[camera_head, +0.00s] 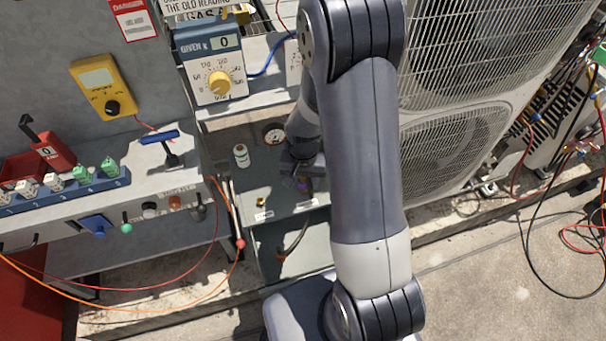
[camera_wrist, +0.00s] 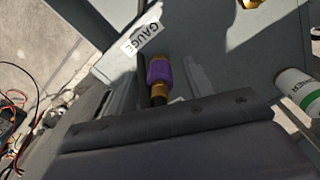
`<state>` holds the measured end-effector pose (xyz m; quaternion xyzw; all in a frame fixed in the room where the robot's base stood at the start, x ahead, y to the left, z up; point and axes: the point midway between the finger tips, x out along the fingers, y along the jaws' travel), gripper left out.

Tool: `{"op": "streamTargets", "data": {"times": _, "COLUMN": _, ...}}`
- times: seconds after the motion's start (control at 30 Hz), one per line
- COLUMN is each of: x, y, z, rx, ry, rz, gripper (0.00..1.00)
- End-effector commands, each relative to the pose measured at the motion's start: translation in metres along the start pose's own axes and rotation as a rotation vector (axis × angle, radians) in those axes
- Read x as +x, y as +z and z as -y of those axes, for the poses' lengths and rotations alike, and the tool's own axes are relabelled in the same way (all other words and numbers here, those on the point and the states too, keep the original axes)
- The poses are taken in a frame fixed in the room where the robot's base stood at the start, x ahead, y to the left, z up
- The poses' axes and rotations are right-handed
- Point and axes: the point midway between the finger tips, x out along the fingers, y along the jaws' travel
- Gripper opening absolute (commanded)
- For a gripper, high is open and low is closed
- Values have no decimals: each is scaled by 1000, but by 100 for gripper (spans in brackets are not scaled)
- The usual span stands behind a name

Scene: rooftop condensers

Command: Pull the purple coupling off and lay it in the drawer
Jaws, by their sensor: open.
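The purple coupling (camera_wrist: 160,73) shows in the wrist view with brass-coloured parts at both ends. It lies between the two fingers of my gripper (camera_wrist: 168,62), with a gap visible on the right side. My gripper is open; whether the left finger touches the coupling is hard to tell. In the head view the coupling (camera_head: 303,184) is a small purple patch just below my gripper (camera_head: 301,170), partly hidden by it. An open grey compartment (camera_head: 275,268), possibly the drawer, sits below the shelf with a dark curved hose in it.
A white bottle with a green band (camera_wrist: 297,88) stands to the right; in the head view, the bottle (camera_head: 241,155) is left of a round gauge (camera_head: 273,134). Condenser grilles (camera_head: 455,150) stand at right. Red and orange cables hang at left.

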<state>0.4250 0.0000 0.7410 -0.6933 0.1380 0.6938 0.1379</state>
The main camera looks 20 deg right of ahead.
Motion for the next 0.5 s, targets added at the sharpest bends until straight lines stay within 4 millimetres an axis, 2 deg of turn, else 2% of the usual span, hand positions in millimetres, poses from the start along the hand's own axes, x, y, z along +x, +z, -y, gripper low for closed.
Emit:
{"op": "streamTargets", "data": {"times": 0.27, "x": 1, "y": 0, "z": 0, "rx": 0, "ry": 0, "rz": -1, "gripper": 48}}
{"op": "streamTargets", "data": {"times": 0.5, "x": 1, "y": 0, "z": 0, "rx": 0, "ry": 0, "rz": -1, "gripper": 29}}
